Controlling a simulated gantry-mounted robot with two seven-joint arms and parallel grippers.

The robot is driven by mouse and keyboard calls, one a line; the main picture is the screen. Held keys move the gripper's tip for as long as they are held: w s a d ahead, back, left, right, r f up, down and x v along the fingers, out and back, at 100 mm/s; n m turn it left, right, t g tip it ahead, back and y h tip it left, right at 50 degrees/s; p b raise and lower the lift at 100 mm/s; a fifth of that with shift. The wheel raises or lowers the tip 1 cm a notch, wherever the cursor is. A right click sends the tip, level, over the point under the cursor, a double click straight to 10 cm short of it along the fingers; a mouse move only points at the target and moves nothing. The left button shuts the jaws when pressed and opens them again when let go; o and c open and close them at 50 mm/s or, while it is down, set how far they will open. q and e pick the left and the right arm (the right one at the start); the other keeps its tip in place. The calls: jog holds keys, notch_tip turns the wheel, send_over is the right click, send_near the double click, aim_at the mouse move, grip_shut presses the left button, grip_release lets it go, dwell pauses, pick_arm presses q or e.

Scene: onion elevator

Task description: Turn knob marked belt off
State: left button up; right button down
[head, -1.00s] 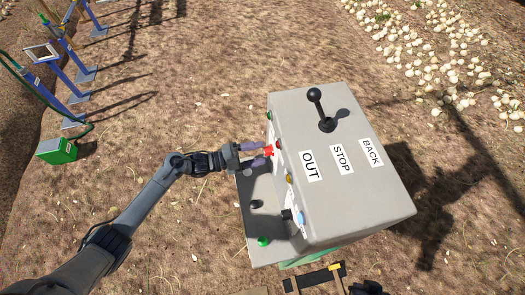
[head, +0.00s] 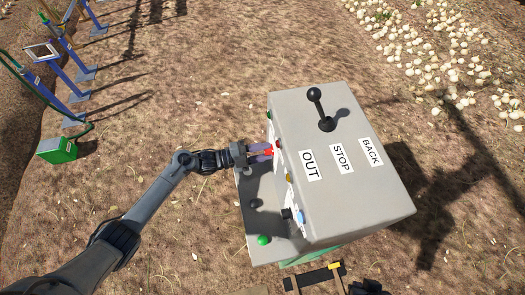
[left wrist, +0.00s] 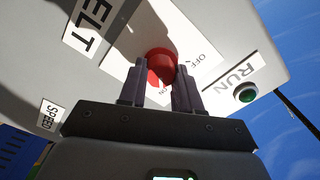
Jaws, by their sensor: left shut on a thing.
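The red belt knob (left wrist: 161,66) sits on a white plate marked OFF and ON, beside a label ending in "ELT" in the left wrist view. My left gripper (left wrist: 160,88) is shut on the red knob, with one finger on each side of it. In the head view my left gripper (head: 262,152) reaches the left face of the grey control box (head: 335,200), where the knob is mostly hidden by the fingers. The knob's exact pointing direction is hard to read. My right gripper cannot be made out; only a dark piece shows at the bottom edge.
A RUN label with a green button (left wrist: 246,95) is right of the knob in the wrist view. The box top has a black lever (head: 321,110) with OUT, STOP and BACK labels. A green button (head: 264,240) sits on the lower ledge. Open soil lies left of the box.

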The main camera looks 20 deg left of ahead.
pick_arm(q)
jog(key=shift+n, duration=0.3)
jog(key=n+p, duration=0.1)
jog(key=n, duration=0.7)
jog(key=n+p, duration=0.2)
jog(key=n, duration=0.7)
jog(key=shift+w+a+r, duration=0.1)
jog(key=shift+w, duration=0.05)
jog(key=shift+n, duration=0.3)
dwell(0.3)
jog(key=o, duration=1.1)
jog(key=shift+c, duration=0.2)
